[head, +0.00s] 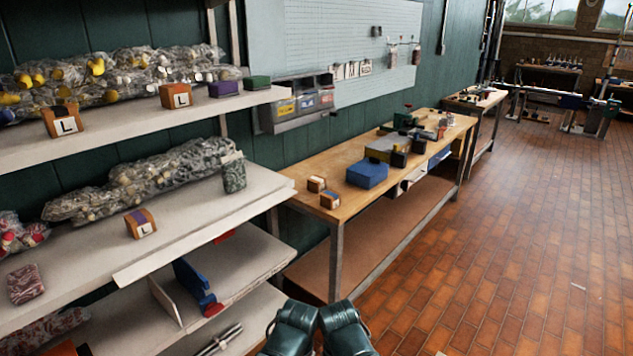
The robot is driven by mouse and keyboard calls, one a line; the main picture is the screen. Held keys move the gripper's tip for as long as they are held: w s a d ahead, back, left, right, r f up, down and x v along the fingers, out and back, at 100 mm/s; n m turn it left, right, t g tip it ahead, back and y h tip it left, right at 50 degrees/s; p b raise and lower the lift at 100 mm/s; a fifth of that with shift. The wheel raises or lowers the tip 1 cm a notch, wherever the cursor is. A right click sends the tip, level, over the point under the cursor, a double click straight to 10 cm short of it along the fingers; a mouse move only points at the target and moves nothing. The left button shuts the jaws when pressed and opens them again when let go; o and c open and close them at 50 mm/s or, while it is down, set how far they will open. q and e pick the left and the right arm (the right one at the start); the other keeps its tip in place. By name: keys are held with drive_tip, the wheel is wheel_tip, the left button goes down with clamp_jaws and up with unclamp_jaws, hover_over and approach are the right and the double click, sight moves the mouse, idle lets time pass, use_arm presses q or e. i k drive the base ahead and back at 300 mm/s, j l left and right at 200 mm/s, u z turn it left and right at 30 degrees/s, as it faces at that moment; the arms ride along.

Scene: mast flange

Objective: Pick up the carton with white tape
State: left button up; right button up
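A small brown carton (316,184) with a pale, whitish strip of tape sits near the front left corner of the wooden workbench. Close beside it, nearer to me, is a similar carton with blue tape (329,200). A carton with purple tape (141,223) and an "L" label sits on the middle shelf. Two orange-brown cartons with "L" labels, one at the left (62,121) and one further right (176,96), stand on the upper shelf. Two dark green parts of my own arms show at the bottom centre. Neither gripper's fingers are visible.
The wooden workbench (345,220) also holds a blue box (367,173) and several tools further back. White shelves (205,225) with bagged parts fill the left side. Grey bins (297,102) hang on the wall. The brick-tile floor (480,250) at right is mostly clear.

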sight(315, 184)
drive_tip(key=i+l+z, duration=0.1)
drive_tip(key=i+z, duration=0.2)
drive_tip(key=i, duration=0.45)
drive_tip(key=i+j+z, duration=0.1)
drive_tip(key=i+z, duration=0.2)
drive_tip(key=i, duration=0.5)
